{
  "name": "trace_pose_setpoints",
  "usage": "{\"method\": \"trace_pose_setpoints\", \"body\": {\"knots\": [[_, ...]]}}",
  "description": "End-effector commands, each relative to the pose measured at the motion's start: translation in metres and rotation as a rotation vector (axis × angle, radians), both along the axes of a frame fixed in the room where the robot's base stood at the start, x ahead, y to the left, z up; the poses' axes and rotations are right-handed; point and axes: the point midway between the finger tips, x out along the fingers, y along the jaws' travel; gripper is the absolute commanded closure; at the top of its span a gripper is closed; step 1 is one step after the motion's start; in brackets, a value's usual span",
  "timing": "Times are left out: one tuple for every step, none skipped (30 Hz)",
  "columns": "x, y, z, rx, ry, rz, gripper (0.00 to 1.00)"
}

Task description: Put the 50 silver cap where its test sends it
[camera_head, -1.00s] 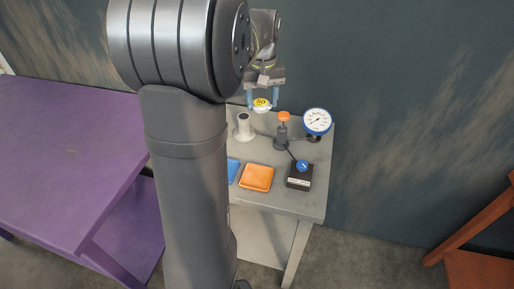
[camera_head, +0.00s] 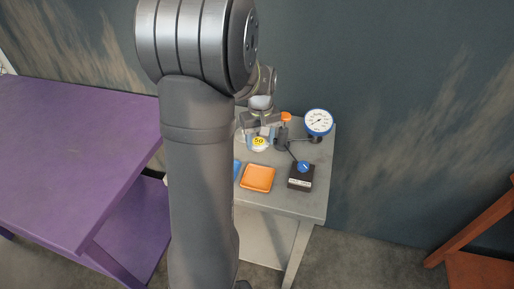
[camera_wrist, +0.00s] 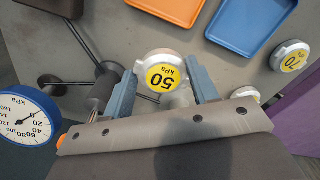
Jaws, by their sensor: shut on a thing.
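The silver cap with a yellow "50 kPa" label (camera_wrist: 162,74) is held between the two blue fingers of my gripper (camera_wrist: 161,88). In the head view the cap (camera_head: 259,143) hangs from my gripper (camera_head: 259,134) over the grey table, left of a dark fitting with an orange top (camera_head: 285,132). A dial gauge with a blue rim (camera_head: 318,122) stands right of that fitting; it also shows in the wrist view (camera_wrist: 28,118). Its needle is too small to read surely. An orange tray (camera_head: 257,178) and a blue tray (camera_head: 237,171) lie nearer the table's front.
A black box with a blue knob (camera_head: 301,178) sits right of the orange tray. In the wrist view a silver cap marked 70 (camera_wrist: 291,57) lies near the blue tray (camera_wrist: 250,22). Another pale round thing (camera_wrist: 246,93) is partly hidden. A purple table (camera_head: 70,160) stands left.

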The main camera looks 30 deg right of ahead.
Motion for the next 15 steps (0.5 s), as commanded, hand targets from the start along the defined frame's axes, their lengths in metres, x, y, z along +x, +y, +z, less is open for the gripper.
{"method": "trace_pose_setpoints", "body": {"knots": [[0.006,0.002,-0.003,0.000,0.000,0.001,1.00],[0.008,0.003,-0.005,-0.001,-0.001,0.000,1.00],[0.010,0.003,-0.006,-0.001,-0.001,0.000,1.00],[0.011,0.004,-0.007,-0.001,-0.001,0.000,1.00],[0.012,0.004,-0.008,-0.001,-0.001,0.000,1.00],[0.012,0.004,-0.011,-0.001,-0.001,0.000,1.00],[0.012,0.004,-0.013,0.000,0.000,-0.001,1.00],[0.012,0.004,-0.016,0.000,0.001,-0.001,1.00],[0.011,0.005,-0.022,0.001,0.001,-0.001,1.00],[0.011,0.005,-0.027,0.001,0.002,-0.001,1.00],[0.011,0.005,-0.032,0.002,0.003,-0.001,1.00],[0.011,0.005,-0.038,0.001,0.002,-0.001,1.00],[0.011,0.004,-0.042,0.001,0.001,-0.001,1.00],[0.011,0.004,-0.045,0.001,0.001,-0.001,1.00],[0.011,0.004,-0.047,0.000,0.000,-0.001,1.00]]}}
